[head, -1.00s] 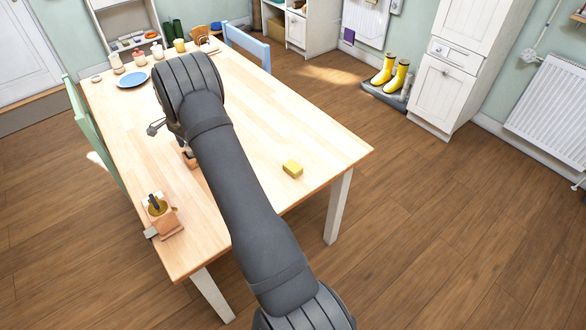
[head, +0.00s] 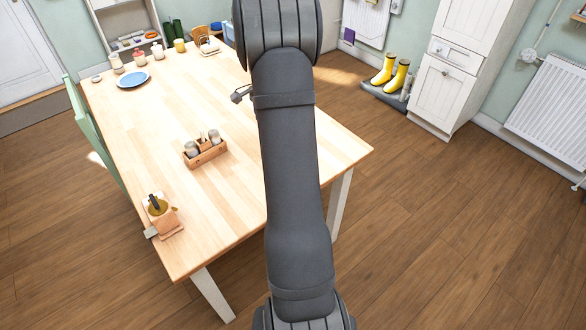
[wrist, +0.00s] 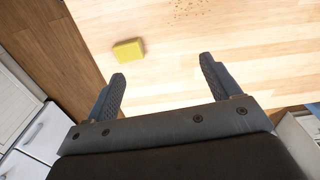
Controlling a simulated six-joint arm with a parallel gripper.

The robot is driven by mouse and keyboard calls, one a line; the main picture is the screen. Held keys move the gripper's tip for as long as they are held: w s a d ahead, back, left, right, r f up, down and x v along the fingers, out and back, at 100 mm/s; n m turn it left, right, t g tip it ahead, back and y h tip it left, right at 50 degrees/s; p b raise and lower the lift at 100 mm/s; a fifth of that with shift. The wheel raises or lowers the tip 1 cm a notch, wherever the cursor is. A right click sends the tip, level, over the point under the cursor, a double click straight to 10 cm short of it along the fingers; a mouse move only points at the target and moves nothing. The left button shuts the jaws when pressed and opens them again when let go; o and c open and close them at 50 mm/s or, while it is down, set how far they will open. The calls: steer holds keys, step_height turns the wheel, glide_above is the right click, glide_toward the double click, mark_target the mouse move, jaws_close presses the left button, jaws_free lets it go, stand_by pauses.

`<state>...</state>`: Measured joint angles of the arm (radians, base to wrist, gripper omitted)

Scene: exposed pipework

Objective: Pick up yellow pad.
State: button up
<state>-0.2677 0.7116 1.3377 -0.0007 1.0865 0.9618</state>
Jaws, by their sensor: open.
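The yellow pad (wrist: 128,51) lies on the wooden table (wrist: 190,60) in the wrist view, near the table's left edge there. My gripper (wrist: 162,68) is open and empty, its two dark fingers spread apart above the table. The pad is beyond the left fingertip and slightly to its right, not between the fingers.
A wooden caddy with jars (head: 205,150) stands mid-table. A wooden holder (head: 163,217) sits at the near left corner. A blue plate (head: 134,79) and several jars are at the far end. Crumbs (wrist: 198,4) show on the tabletop in the wrist view.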

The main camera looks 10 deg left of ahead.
steer(key=s+d+r, duration=0.2)
steer(key=s+d, duration=0.1)
steer(key=d, duration=0.5)
steer(key=f, duration=1.1)
steer(key=shift+w+f, duration=0.2)
steer(key=shift+f, duration=0.2)
steer(key=shift+s+a+f, duration=0.1)
steer(key=shift+s+f, duration=0.05)
steer(key=shift+f, duration=1.2)
steer(key=shift+s+f, duration=0.1)
steer(key=shift+f, duration=1.25)
steer(key=shift+c, duration=0.4)
steer(key=c, duration=1)
